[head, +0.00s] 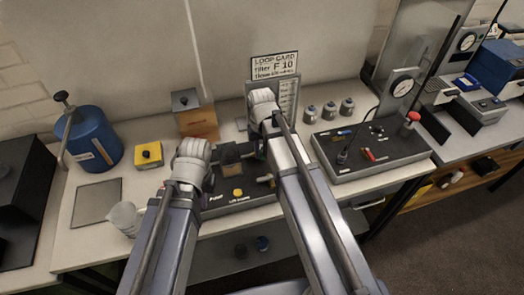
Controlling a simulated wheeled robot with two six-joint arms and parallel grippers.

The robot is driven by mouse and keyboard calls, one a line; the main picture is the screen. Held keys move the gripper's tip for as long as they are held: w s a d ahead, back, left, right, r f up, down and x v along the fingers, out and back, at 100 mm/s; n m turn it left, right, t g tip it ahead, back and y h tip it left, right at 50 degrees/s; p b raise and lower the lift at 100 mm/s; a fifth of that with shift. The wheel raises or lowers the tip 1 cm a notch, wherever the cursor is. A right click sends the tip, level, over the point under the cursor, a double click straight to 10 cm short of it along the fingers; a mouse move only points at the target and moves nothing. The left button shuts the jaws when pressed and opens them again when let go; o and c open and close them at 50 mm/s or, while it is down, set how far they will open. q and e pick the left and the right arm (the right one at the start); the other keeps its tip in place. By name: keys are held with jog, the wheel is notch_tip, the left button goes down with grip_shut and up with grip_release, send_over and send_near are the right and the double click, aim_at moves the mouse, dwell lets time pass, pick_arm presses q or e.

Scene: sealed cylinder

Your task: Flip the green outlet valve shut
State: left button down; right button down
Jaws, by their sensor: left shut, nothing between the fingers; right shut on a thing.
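A dark filter board (240,200) with a yellow button and a "Pump" label sits mid-bench, partly covered by my arms. I cannot make out the green outlet valve clearly; a small greenish bit shows beside my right arm at the board's back right. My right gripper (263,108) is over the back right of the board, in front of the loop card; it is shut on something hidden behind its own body. My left gripper (191,160) is over the left part of the board, shut and empty, its fingertips hard to see.
A blue tank (90,138), a yellow box (148,155) and a grey plate (97,202) stand at left. An orange-brown block (197,120) is behind. Several small grey canisters (329,111) and a dark panel with a gauge (375,158) stand at right.

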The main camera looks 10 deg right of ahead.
aim_at(262, 155)
jog(key=c, duration=0.8)
grip_release()
pick_arm(q)
jog(key=shift+r, duration=0.15)
pick_arm(e)
jog(key=shift+r, duration=0.1)
notch_tip(262, 155, up, 8)
jog(key=p, duration=0.8)
pick_arm(q)
notch_tip(262, 155, up, 8)
jog(key=shift+f, duration=0.2)
pick_arm(e)
jog(key=shift+f, duration=0.2)
pick_arm(q)
jog(key=shift+s+f, duration=0.1)
pick_arm(e)
jog(key=shift+s+f, duration=0.1)
